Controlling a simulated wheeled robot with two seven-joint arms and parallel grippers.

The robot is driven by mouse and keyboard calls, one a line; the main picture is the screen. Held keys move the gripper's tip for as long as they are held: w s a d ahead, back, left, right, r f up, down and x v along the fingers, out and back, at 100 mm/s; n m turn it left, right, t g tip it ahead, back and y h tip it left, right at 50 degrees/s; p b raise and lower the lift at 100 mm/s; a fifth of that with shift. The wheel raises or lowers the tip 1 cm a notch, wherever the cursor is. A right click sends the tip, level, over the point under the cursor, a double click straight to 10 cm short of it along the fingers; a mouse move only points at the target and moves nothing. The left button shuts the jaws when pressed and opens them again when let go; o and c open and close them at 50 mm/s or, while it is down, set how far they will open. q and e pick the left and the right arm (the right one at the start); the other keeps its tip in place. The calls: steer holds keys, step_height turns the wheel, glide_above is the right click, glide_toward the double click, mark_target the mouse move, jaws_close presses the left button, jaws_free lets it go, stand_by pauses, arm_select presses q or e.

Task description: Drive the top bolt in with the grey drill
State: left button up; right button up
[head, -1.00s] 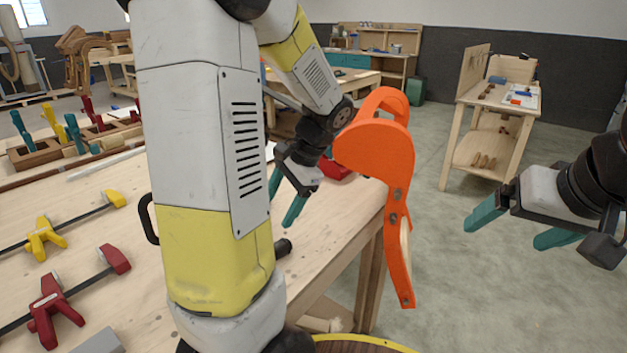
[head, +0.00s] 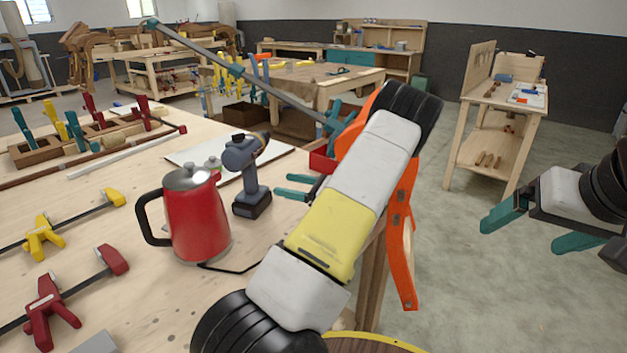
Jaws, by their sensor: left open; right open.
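The grey drill (head: 241,158) stands upright on its dark battery base on the workbench, behind and right of a red kettle. My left gripper (head: 284,186) is open, its teal fingers just right of the drill and apart from it. Its forearm crosses the middle of the view. The orange chair form (head: 404,268) stands at the bench's right edge, partly hidden by that arm. Two small bolt heads show on its face, the upper one (head: 401,196) above the lower one (head: 397,221). How deep they sit cannot be told. My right gripper (head: 521,238) is open and empty at the right.
The red kettle (head: 196,215) stands close to the drill, with a dark cord on the bench near it. Red (head: 50,310) and yellow (head: 43,237) clamps lie on the workbench (head: 130,220) at left. Open floor lies right.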

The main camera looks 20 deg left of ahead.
mark_target(254, 166)
arm_select(q)
steer(key=a, duration=1.2)
steer(key=shift+s, duration=0.25)
jaws_close()
steer(key=shift+r, duration=2.1)
steer(key=shift+d, duration=0.1)
